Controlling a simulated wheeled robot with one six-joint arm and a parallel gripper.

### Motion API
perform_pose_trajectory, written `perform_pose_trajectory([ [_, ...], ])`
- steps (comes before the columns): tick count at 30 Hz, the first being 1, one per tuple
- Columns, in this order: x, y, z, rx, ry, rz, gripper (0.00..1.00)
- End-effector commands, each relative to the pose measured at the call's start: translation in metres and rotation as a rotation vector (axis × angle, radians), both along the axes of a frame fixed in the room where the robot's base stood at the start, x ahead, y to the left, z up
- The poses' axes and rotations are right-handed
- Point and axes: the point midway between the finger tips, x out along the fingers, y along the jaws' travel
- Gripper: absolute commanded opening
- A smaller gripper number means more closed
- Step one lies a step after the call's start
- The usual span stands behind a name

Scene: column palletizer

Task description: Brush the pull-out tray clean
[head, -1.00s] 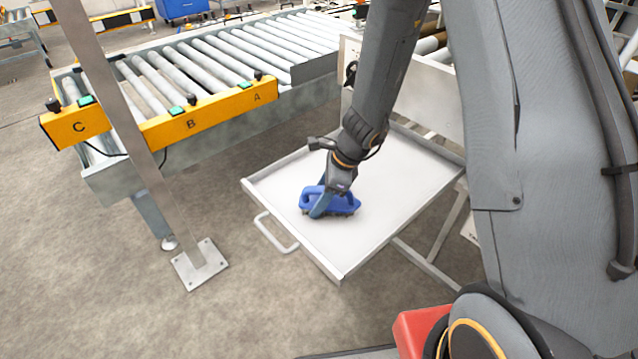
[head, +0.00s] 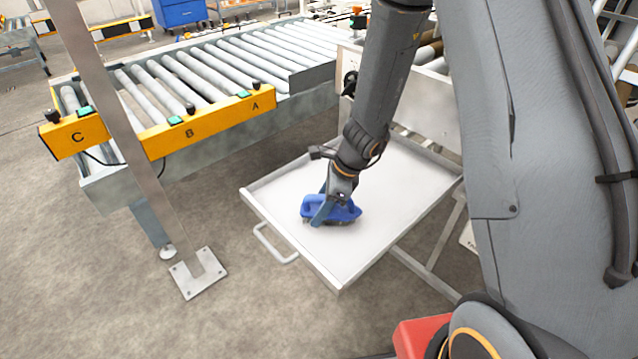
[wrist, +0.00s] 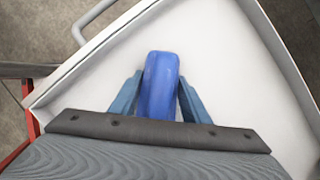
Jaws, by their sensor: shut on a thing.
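The pull-out tray (head: 395,185) is a white, shallow tray with low raised edges and a handle (head: 270,245) on its near left side. My gripper (head: 328,208) is over the front part of the tray, shut on a blue brush (head: 345,210). The brush is low at the tray floor; its dark underside seems to touch it. In the wrist view the brush (wrist: 160,85) sits between the two blue-grey fingers, with the tray's white floor (wrist: 225,60) around it. The visible floor looks plain white, with no clear debris. The floor under the brush and behind my arm is hidden.
A roller conveyor (head: 200,75) with a yellow panel (head: 210,125) marked A, B and C stands behind left. A metal post (head: 135,130) with a floor plate rises left of the tray. A machine frame (head: 425,105) stands behind the tray. Bare floor lies in front.

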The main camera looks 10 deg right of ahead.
Motion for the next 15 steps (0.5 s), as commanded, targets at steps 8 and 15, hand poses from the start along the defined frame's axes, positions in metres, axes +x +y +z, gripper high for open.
perform_pose_trajectory([
  [8, -0.001, 0.006, 0.037, -0.001, -0.005, 0.012, 0.10],
  [15, -0.001, 0.005, 0.057, -0.001, -0.004, 0.010, 0.10],
])
